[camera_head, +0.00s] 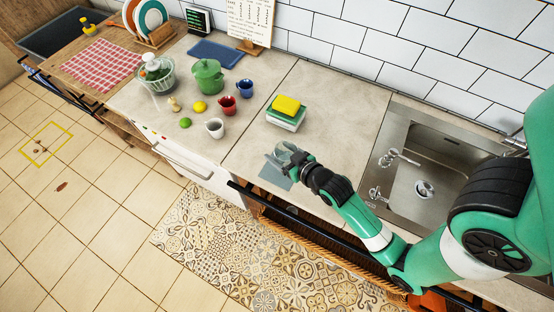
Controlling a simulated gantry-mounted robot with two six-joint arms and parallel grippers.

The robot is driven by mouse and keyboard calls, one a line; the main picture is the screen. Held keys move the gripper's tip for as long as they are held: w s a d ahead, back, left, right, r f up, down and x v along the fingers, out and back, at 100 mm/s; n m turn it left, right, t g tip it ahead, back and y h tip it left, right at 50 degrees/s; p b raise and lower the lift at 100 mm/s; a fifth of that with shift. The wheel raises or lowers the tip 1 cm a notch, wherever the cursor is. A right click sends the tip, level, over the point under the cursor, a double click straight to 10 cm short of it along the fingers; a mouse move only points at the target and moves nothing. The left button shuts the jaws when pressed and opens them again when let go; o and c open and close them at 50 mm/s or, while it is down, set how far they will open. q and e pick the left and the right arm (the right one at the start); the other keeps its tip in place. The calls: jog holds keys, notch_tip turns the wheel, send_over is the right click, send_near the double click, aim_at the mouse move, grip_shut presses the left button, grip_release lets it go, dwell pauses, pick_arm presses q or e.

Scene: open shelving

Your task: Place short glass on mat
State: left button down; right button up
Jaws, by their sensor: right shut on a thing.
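My right gripper (293,160) reaches in from the right over the counter's front edge. It is shut on the short glass (283,150), a small greyish see-through shape at its tip. The mat (274,176), a small grey-blue sheet, lies flat near the front edge of the counter. The gripper and glass are over the mat's far part in the picture and hide some of it. I cannot tell whether the glass touches the mat. My left gripper is not in view.
A yellow sponge (286,105) lies on a green-and-white box (285,120) behind the gripper. White (214,127), red (227,105) and blue (245,89) cups and a green pot (208,78) stand left. A sink (440,160) is right. Counter left of the mat is clear.

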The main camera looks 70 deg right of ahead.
jog(key=shift+w+d+f, duration=0.2)
jog(key=shift+w+f, duration=0.3)
jog(key=shift+w+f+b, duration=0.1)
jog(key=shift+f+b, duration=0.8)
jog(key=shift+f, duration=0.9)
jog(key=shift+d+f, duration=0.1)
jog(key=o, duration=1.4)
jog(key=shift+o, duration=0.2)
jog(key=shift+r, duration=0.2)
jog(key=p+v, duration=0.2)
jog(key=v, duration=1)
jog(key=shift+f, duration=0.15)
